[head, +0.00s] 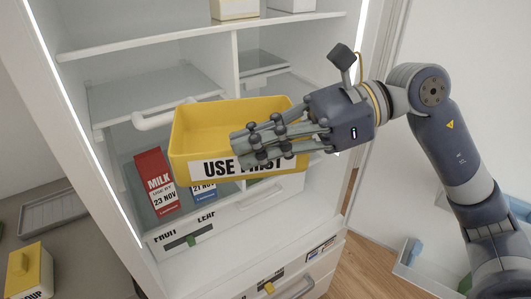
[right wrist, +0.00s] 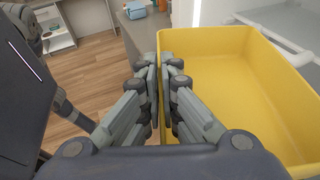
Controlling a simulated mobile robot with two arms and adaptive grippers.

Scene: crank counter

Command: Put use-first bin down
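The yellow use-first bin (head: 205,127) hangs in front of the open fridge, with "USE FIRST" on its front label. It looks empty inside, also in the right wrist view (right wrist: 235,85). My right gripper (head: 243,150) is shut on the bin's front wall, with fingers on both sides of the wall in the right wrist view (right wrist: 165,70). The fingers cover part of the label. The bin hides part of the shelf behind it; I cannot tell whether its underside touches anything. My left gripper is not in view.
A red milk carton (head: 155,178) and a blue-and-white carton (head: 203,190) stand on the shelf behind and below the bin. A white bar handle (head: 155,121) is close at the bin's left. A glass shelf (head: 150,97) above left is clear. A yellow-lidded tub (head: 28,272) is lower left.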

